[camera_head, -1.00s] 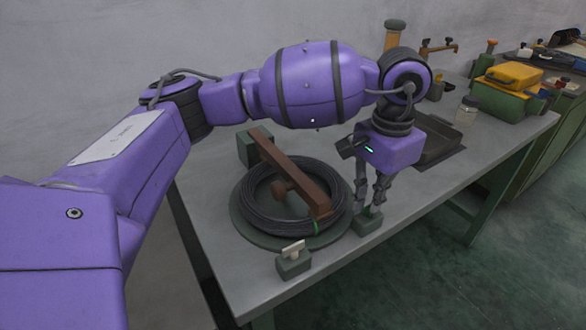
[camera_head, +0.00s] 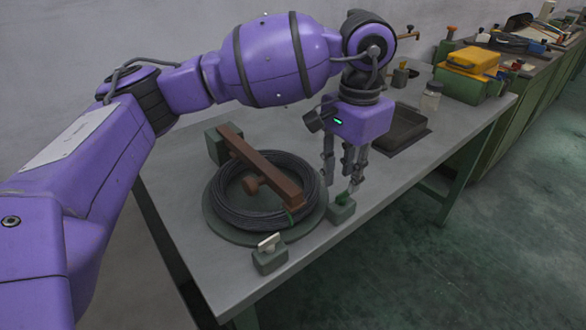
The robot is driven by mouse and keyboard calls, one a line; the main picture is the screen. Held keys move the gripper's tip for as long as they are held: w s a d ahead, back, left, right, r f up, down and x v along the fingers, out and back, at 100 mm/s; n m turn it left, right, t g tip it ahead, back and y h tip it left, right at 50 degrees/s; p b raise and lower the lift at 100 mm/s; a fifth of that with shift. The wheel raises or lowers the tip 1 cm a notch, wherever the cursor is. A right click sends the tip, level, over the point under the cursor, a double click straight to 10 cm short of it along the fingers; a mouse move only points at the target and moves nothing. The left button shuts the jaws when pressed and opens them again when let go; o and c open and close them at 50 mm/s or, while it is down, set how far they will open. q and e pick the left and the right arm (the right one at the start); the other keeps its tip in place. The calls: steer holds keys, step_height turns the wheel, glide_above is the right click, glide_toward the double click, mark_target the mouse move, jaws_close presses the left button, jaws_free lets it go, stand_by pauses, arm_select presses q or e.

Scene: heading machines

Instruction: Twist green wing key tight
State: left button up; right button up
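The green wing key (camera_head: 343,198) stands on a small grey-green block (camera_head: 341,212) near the front edge of the bench, to the right of the wire coil. My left gripper (camera_head: 342,184) points down just above and behind the key. Its fingers are spread apart with nothing between them, and the key's top shows below the fingertips. I cannot tell whether a fingertip touches the key. A second block (camera_head: 270,262) with a pale wing key (camera_head: 268,242) sits to the front left. My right gripper is out of view.
A coil of dark wire (camera_head: 232,217) lies on a round plate under a brown bar (camera_head: 262,167). A dark tray (camera_head: 402,128) and a small jar (camera_head: 431,98) stand behind right. A yellow-topped green box (camera_head: 470,62) is farther back. The bench's front right is clear.

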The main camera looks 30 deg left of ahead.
mark_target(344, 191)
arm_select(q)
step_height(344, 191, up, 9)
stand_by(0.3)
